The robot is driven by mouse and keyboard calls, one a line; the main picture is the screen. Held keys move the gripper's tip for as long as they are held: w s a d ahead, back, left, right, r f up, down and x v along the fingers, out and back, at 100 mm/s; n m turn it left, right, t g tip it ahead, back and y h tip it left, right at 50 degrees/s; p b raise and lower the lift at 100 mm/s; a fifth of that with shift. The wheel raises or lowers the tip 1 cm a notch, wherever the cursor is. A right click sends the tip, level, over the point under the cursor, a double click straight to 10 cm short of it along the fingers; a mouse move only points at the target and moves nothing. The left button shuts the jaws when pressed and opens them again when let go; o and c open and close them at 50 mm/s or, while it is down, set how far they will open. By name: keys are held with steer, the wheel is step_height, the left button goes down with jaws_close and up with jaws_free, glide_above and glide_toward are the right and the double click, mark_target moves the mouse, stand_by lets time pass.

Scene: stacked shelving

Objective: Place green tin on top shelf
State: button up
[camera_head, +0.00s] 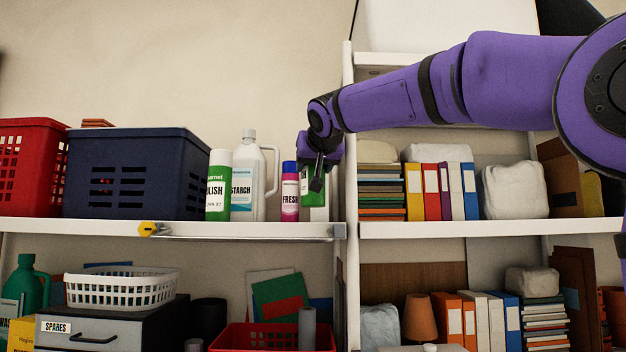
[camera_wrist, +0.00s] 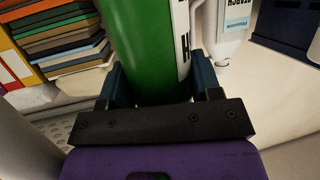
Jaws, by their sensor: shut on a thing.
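My gripper (camera_head: 318,182) is at the right end of the left upper shelf (camera_head: 180,228), close to the upright post. The wrist view shows the green tin (camera_wrist: 145,50) large, with a white label edge, between the two dark fingers. In the head view the tin looks upright with its base at about shelf level. I cannot tell whether it touches the shelf.
A magenta spray can (camera_head: 290,193) stands just left of the tin. Further left are a white starch jug (camera_head: 245,185), a green-and-white polish can (camera_head: 218,186), a navy basket (camera_head: 135,172) and a red basket (camera_head: 32,165). The white post (camera_head: 349,140) and stacked books (camera_head: 381,193) are to the right.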

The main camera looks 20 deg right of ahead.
steer(key=shift+w+f, duration=0.2)
steer(key=shift+f, duration=1.5)
steer(key=o, duration=0.9)
steer(key=shift+f, duration=0.15)
steer(key=shift+s+r, duration=0.1)
steer(key=shift+r, duration=0.1)
steer(key=v, duration=1.1)
steer(key=shift+s, duration=0.4)
